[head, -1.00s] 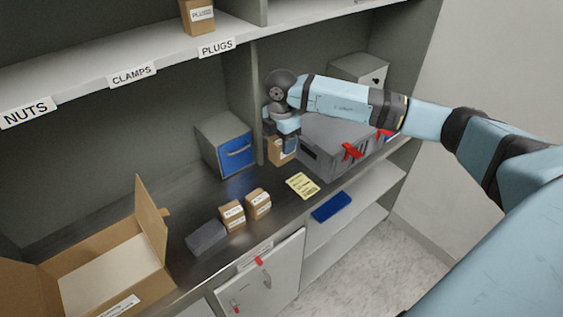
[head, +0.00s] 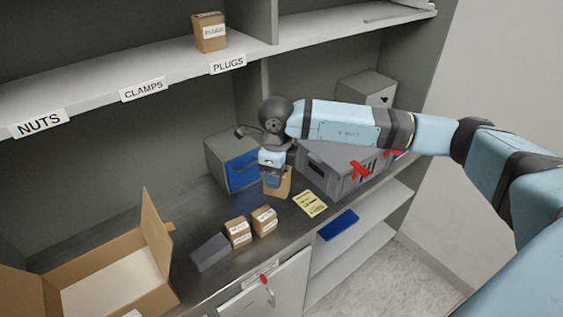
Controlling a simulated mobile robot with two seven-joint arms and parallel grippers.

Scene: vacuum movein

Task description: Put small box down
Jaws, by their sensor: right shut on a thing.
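A small brown cardboard box (head: 278,184) is in my right gripper (head: 274,178), over the dark worktop (head: 195,212) in front of the grey bin with the blue front. My right gripper points down and is shut on this box. Its fingers hide the box's upper part, and I cannot tell whether its bottom touches the worktop. Two similar small boxes, one at the left (head: 238,232) and one at the right (head: 264,221), stand on the worktop near its front edge. My left gripper does not show.
A large open carton (head: 105,283) stands at the left, beside a dark grey block (head: 210,252). A grey case with red latches (head: 345,170) is right of my gripper. A yellow note (head: 310,204) lies near the edge. A labelled shelf (head: 180,66) runs above, carrying another box (head: 210,33).

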